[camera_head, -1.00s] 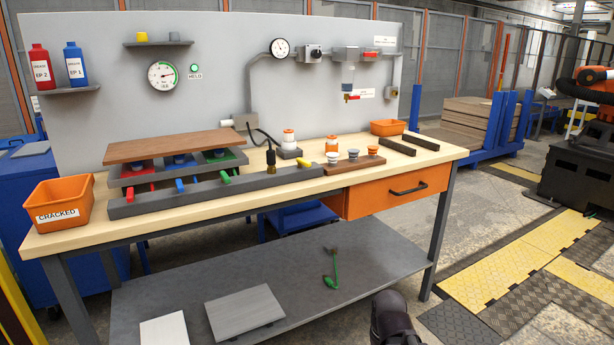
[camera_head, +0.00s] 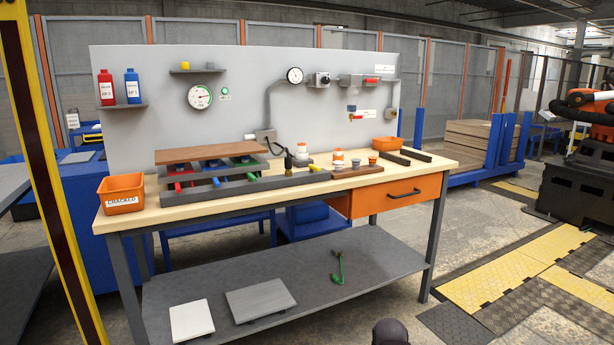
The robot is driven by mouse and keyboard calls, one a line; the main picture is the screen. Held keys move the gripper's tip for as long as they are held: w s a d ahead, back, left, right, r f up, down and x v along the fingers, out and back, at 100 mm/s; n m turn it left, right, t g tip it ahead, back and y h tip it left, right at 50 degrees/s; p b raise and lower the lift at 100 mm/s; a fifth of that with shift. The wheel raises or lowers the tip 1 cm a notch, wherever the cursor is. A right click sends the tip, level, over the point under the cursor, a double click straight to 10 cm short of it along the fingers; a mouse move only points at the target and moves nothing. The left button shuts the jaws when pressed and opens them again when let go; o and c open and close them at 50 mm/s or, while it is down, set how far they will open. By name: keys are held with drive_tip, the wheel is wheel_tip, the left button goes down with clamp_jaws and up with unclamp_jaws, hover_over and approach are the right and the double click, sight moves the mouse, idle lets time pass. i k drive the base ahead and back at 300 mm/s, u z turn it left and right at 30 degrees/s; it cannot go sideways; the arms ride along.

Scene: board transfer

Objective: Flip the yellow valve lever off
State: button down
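The yellow lever (camera_head: 316,168) is small and sits near the right end of a long dark grey bar (camera_head: 235,187) on the workbench. A red lever (camera_head: 178,187), a blue lever (camera_head: 216,182) and a green lever (camera_head: 252,178) stand along the same bar to its left. The yellow lever's exact angle is too small to tell. A dark rounded part of my arm shows at the bottom edge, well in front of the bench. My gripper's fingers do not show.
The workbench top (camera_head: 430,165) carries an orange bin (camera_head: 121,194) at left and a brown board (camera_head: 210,153) over coloured trays. A dial gauge (camera_head: 200,97) is on the back panel. An orange drawer (camera_head: 385,196) and lower shelf (camera_head: 375,265) are below. Floor shows at right.

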sight(312, 168)
drive_tip(key=u, duration=0.3)
drive_tip(key=i, duration=0.95)
